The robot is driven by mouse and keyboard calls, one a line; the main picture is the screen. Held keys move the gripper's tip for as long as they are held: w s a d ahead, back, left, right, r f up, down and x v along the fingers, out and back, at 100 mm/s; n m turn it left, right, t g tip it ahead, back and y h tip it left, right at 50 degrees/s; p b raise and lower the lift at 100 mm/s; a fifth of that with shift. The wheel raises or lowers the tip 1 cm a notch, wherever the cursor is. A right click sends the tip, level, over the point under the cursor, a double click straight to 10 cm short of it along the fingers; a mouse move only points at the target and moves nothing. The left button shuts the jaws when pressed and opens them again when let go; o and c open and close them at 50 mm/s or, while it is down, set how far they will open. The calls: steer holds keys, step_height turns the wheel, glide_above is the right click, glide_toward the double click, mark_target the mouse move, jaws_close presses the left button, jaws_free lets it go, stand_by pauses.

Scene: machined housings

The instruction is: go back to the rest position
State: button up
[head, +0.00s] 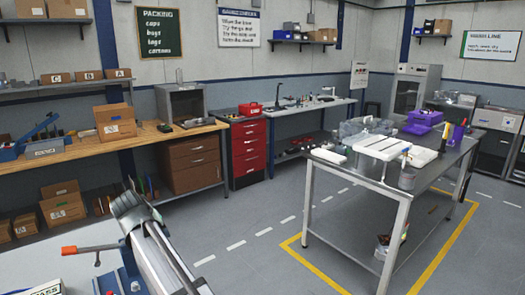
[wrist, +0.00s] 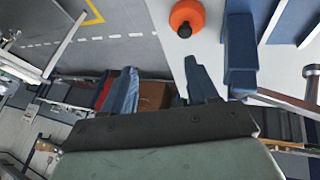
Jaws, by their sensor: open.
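My gripper (wrist: 160,64) shows in the wrist view as two blue fingers standing apart. Nothing is held between them; the floor and a brown cabinet show through the gap. An orange knob (wrist: 187,16) on a white surface (wrist: 165,22) lies beyond the right finger, and a blue block (wrist: 240,48) stands to the right of it. In the head view a grey metal shape fills the lower left, and I cannot make out the fingers there.
An orange handle (head: 68,250) and blue fixture parts (head: 115,282) sit on a pale bench (head: 30,272) at lower left. A steel table (head: 340,180) with white trays and purple bins stands at right. A wooden bench (head: 90,148) lines the left wall. Open floor lies between.

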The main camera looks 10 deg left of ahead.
steer(key=w+d+f+m+g+h, duration=0.1)
steer(key=w+d+f+g+h, duration=0.1)
steer(key=d+f, duration=1.15)
steer(key=w+d+f+m+g+h, duration=0.1)
steer(key=w+d+f, duration=0.1)
steer(key=d+f, duration=1.2)
steer(key=s+d+f+m+g, duration=0.1)
steer(key=s+d+f+g, duration=0.1)
steer(key=s+d+f, duration=0.55)
steer(key=s+d+f+m+g, duration=0.15)
steer(key=s+d+f, duration=0.25)
steer(key=d+f, duration=0.55)
steer(key=s+d+f+m+g, duration=0.1)
steer(key=s+d+f, duration=0.3)
steer(key=s, duration=0.6)
steer(key=s+d+f+m+g+y, duration=0.1)
steer(key=s+d+f+g, duration=0.2)
steer(key=s, duration=0.7)
steer(key=s+d+f+m+g+y, duration=0.1)
steer(key=s+d+f+m+g, duration=0.1)
steer(key=s+d+f, duration=0.4)
steer(key=s, duration=0.4)
steer(key=shift+d, duration=0.2)
